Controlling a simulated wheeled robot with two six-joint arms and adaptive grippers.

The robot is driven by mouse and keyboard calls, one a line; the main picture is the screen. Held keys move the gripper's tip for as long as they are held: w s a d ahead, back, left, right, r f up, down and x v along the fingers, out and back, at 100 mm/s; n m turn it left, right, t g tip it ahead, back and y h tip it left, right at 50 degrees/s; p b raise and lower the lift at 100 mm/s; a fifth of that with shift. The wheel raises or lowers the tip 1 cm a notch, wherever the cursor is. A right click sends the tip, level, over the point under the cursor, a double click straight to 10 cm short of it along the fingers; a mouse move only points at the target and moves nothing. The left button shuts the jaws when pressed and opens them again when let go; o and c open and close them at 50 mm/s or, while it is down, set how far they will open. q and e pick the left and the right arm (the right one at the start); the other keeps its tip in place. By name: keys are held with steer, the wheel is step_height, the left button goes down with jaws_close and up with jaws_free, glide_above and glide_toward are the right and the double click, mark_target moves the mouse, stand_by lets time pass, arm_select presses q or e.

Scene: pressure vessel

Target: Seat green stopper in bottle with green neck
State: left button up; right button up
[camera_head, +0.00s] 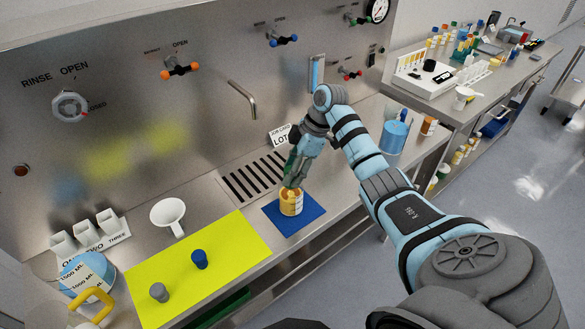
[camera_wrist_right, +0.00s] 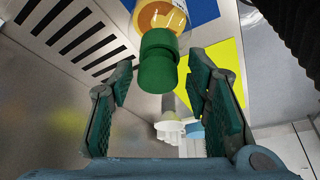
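A bottle with orange contents (camera_head: 291,204) stands on a blue mat (camera_head: 275,218) in the head view. In the right wrist view the bottle (camera_wrist_right: 162,16) is at the top, with a green two-step piece (camera_wrist_right: 157,62) at its mouth end. This looks like the green stopper on or in line with the green neck; I cannot tell where one ends and the other begins, or how deep the stopper sits. My right gripper (camera_wrist_right: 163,105) is open, its fingers on either side of the green piece with gaps. In the head view the right gripper (camera_head: 293,178) is just above the bottle. My left gripper is not in view.
A yellow mat (camera_head: 225,235) holds a blue stopper (camera_head: 199,259) and a grey stopper (camera_head: 158,292). A white funnel (camera_head: 168,212) stands behind it. A slotted drain (camera_head: 252,178) and a "LOT" card (camera_head: 280,137) lie behind the bottle. A blue-filled beaker (camera_head: 394,137) stands to the right.

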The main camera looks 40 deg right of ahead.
steer(key=shift+d+r, duration=0.1)
steer(key=shift+r, duration=0.1)
steer(key=v, duration=0.7)
stand_by(0.4)
